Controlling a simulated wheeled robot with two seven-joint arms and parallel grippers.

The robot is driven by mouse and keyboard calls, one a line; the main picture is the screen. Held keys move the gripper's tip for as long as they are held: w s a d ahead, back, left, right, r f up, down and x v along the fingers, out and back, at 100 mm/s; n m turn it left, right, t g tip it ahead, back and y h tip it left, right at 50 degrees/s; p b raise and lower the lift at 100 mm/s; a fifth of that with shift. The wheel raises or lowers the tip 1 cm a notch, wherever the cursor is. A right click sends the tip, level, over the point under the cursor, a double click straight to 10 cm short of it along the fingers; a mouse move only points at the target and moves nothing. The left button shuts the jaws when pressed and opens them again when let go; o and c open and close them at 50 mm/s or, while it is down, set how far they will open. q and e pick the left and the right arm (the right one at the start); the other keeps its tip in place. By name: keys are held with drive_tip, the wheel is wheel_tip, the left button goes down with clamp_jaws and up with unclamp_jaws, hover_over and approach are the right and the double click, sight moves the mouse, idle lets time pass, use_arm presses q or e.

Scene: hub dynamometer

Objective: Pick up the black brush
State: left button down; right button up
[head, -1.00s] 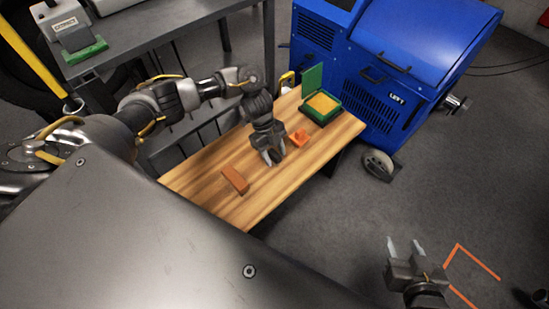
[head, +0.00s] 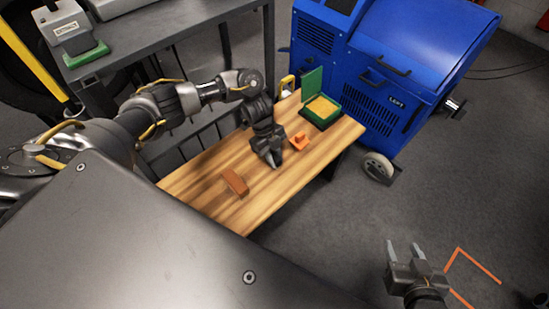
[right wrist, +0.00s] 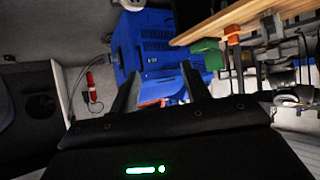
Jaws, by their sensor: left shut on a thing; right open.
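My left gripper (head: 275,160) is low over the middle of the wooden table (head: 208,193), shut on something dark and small. I take it to be the black brush; the fingers largely hide it, and I cannot tell whether it touches the table. My right gripper (head: 405,246) is open and empty, off to the lower right over the floor. Its spread fingers also show in the right wrist view (right wrist: 160,92), with nothing between them.
A brown block (head: 235,183) lies left of my left gripper. An orange part (head: 299,141) lies right of it. An open green box (head: 311,85) with a yellow inside stands at the table's far end. A blue wheeled machine (head: 375,105) stands beyond.

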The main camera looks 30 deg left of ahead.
sight(277, 158)
use_arm(q)
wheel_tip(277, 158, up, 4)
drive_tip(key=shift+w+f+p, duration=0.1)
drive_tip(key=shift+f+p, duration=0.15)
drive_tip(key=shift+p, duration=0.3)
use_arm(e)
drive_tip(key=s+d+f+m+g+h, duration=0.1)
drive_tip(key=s+d+f+g+h, duration=0.25)
drive_tip(key=s+d+g, duration=0.2)
use_arm(q)
drive_tip(key=w+a+r, duration=0.5)
drive_tip(key=w+r, duration=0.4)
drive_tip(key=w, duration=0.3)
drive_tip(key=shift+w+r, duration=0.15)
drive_tip(key=shift+w, duration=0.25)
use_arm(e)
drive_tip(key=shift+w+a+r+t+y, duration=0.25)
drive_tip(key=shift+w+a+t+y, duration=0.3)
drive_tip(key=shift+w+a+t, duration=0.25)
drive_tip(key=shift+w+a+r+t+y, duration=0.25)
drive_tip(key=shift+w+a+t+y, duration=0.25)
drive_tip(key=shift+w+a+t, duration=0.3)
drive_tip(key=shift+d, duration=0.1)
use_arm(q)
drive_tip(key=c, duration=1.8)
unclamp_jaws()
drive_tip(key=shift+c, duration=0.2)
drive_tip(key=c, duration=0.3)
